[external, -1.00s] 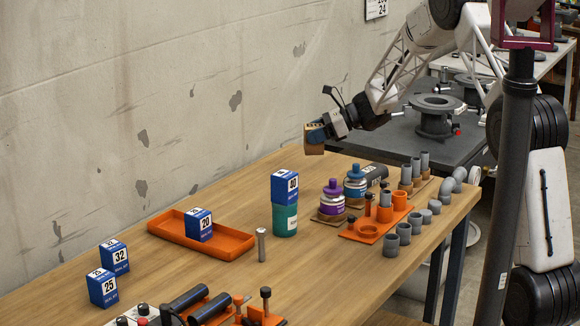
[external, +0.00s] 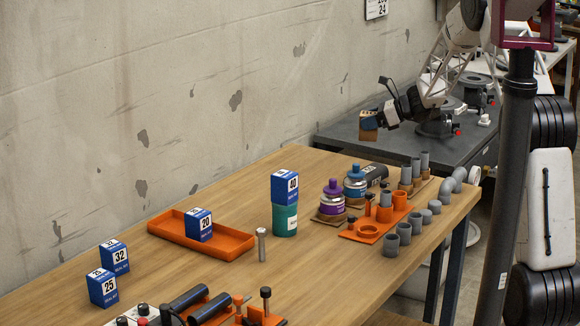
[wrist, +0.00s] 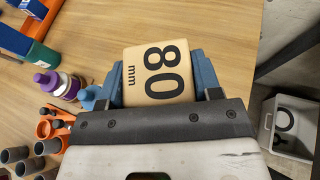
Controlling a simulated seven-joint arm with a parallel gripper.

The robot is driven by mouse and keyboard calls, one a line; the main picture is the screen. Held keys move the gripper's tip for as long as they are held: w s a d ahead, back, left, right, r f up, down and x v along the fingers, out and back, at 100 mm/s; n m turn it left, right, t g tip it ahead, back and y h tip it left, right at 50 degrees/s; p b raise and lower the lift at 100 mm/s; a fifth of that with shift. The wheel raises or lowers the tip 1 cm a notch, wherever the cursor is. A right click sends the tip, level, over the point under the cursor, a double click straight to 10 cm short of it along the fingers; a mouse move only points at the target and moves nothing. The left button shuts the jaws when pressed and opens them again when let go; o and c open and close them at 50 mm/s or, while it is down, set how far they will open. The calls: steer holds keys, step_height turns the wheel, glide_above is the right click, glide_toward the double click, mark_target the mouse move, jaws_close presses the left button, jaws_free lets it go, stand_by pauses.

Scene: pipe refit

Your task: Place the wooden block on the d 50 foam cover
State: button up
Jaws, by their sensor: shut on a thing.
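My gripper (external: 371,119) is shut on a wooden block (external: 368,136), held in the air above the far right part of the scene, by the grey side table. In the wrist view the block (wrist: 158,75) sits between the two blue fingers, its pale face marked "80 mm". A dark cylinder (external: 372,172) with a pale label lies at the back of the wooden table, partly behind the bottles. Two black foam tubes (external: 187,297) lie at the front edge. No "50" mark is readable, so I cannot tell which is the d 50 foam cover.
An orange tray (external: 228,245) holds a blue box marked 20. A blue box marked 40 (external: 285,186) stands on a green can (external: 285,220). Bottles, orange holders and several grey pipe fittings (external: 391,244) crowd the right side. The table's back left is clear.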

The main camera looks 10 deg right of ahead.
mark_target(368, 140)
steer(key=shift+f, duration=3.15)
steer(key=shift+f, duration=0.1)
steer(key=shift+f, duration=1.75)
steer(key=shift+f, duration=0.15)
steer(key=o, duration=1)
steer(key=v, duration=1.2)
